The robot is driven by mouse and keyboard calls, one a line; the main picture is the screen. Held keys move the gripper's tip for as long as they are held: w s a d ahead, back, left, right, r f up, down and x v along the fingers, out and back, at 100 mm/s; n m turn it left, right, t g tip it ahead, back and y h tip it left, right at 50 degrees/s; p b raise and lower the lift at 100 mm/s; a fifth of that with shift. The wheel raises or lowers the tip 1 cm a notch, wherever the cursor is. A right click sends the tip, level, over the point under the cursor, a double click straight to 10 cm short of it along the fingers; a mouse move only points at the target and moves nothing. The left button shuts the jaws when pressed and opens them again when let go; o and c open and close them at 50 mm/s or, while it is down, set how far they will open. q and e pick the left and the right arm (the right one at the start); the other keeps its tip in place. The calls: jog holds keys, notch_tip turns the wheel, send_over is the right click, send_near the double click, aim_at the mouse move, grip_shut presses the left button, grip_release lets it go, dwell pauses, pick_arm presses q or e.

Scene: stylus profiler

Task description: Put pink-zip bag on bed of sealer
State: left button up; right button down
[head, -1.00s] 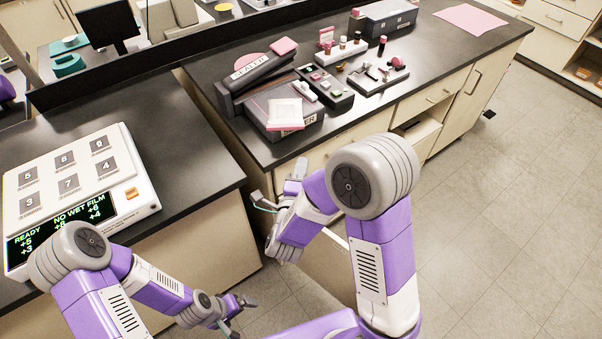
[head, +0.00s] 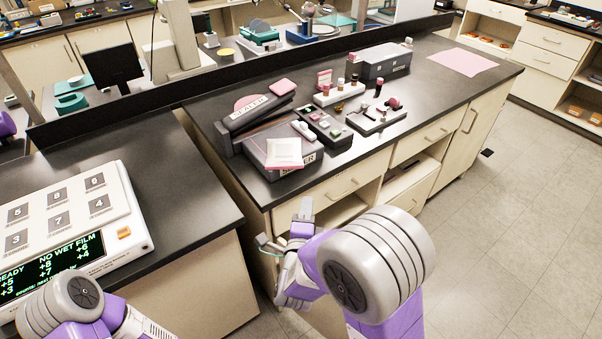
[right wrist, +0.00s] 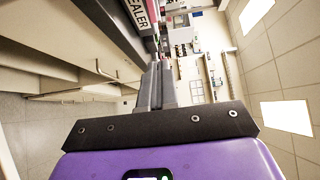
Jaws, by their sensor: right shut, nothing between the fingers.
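The sealer (head: 248,118) stands on the dark bench with its labelled lid raised. A clear white bag with a pink edge (head: 284,152) lies flat on the sealer's bed (head: 256,150), towards its front right. My right gripper (head: 305,207) is shut and empty, in front of the bench and below the sealer, apart from the bag. In the right wrist view its closed fingers (right wrist: 157,85) point ahead, with the sealer's label (right wrist: 138,12) at the top. My left gripper is out of the head view; only part of its arm shows at lower left.
A white panel with numbered pads and a display (head: 75,220) sits on the left bench. A dark control box (head: 325,127), a tray of small items (head: 377,117), a grey box (head: 380,62) and a pink sheet (head: 462,62) lie farther right. Open floor is at right.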

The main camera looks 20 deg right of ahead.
send_near(303, 165)
jog(key=w+d, duration=0.2)
jog(key=d, duration=0.2)
pick_arm(q)
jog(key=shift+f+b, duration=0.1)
jog(key=shift+b, duration=0.35)
pick_arm(e)
jog(key=shift+w+a, duration=0.25)
jog(key=shift+w, duration=0.4)
jog(key=shift+w+a, duration=0.2)
jog(key=shift+w, duration=0.4)
jog(key=shift+w+a, duration=0.25)
jog(key=shift+w, duration=0.4)
